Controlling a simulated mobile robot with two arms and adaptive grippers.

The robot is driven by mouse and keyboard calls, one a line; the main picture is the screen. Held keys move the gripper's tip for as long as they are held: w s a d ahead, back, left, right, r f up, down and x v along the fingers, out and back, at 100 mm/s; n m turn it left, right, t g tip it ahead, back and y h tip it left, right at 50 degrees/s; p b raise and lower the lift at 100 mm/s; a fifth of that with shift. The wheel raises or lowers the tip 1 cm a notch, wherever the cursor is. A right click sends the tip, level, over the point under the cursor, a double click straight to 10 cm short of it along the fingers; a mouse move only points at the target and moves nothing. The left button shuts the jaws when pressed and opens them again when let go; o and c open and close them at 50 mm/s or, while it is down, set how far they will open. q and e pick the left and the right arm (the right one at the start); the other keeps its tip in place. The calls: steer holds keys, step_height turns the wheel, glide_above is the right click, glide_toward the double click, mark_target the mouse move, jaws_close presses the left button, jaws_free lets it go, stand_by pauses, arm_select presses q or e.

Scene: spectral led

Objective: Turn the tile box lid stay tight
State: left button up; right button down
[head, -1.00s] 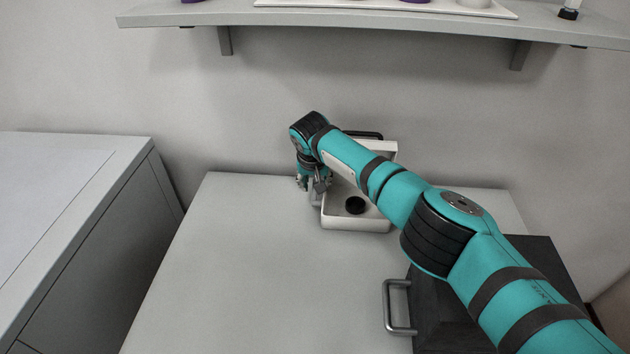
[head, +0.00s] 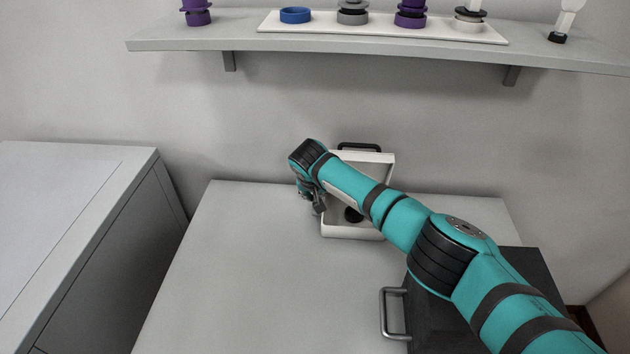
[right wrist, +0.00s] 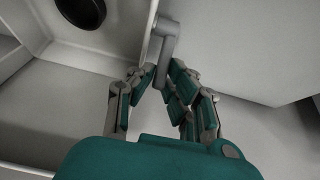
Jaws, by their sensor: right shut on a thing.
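The tile box (head: 350,232) is a white open case near the back of the worktop. Its lid (head: 384,158) stands raised against the back, with a black handle on top. My right gripper (head: 318,200) is at the box's left side, partly hidden by my own arm. In the right wrist view the lid stay (right wrist: 165,38) is a grey lever with a rounded end beside the box wall. My right fingertips (right wrist: 162,78) are shut on its lower end. My left gripper is out of view.
A dark round piece (head: 353,214) lies in the box. A dark unit with a metal handle (head: 384,314) is at the front right. A wall shelf (head: 220,40) above holds several spools and a tray. The worktop's left and middle are clear.

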steer(key=shift+s+r+t+p, duration=0.15)
steer(key=shift+s+t+p, duration=0.4)
steer(key=shift+p, duration=0.6)
steer(key=shift+s+t+p, duration=0.1)
steer(key=shift+t+p, duration=0.25)
steer(key=shift+s+f+t, duration=0.3)
steer(key=shift+s+t, duration=0.05)
steer(key=shift+t, duration=0.25)
steer(key=shift+s+a+t+b, duration=0.1)
steer(key=shift+s+t+b, duration=0.2)
steer(key=shift+t, duration=0.2)
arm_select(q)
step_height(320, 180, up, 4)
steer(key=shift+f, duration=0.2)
arm_select(e)
steer(key=shift+r+t, duration=0.15)
steer(key=shift+t, duration=0.15)
steer(key=c, duration=1.3)
jaws_free()
steer(key=shift+w+r, duration=0.1)
steer(key=shift+c, duration=0.2)
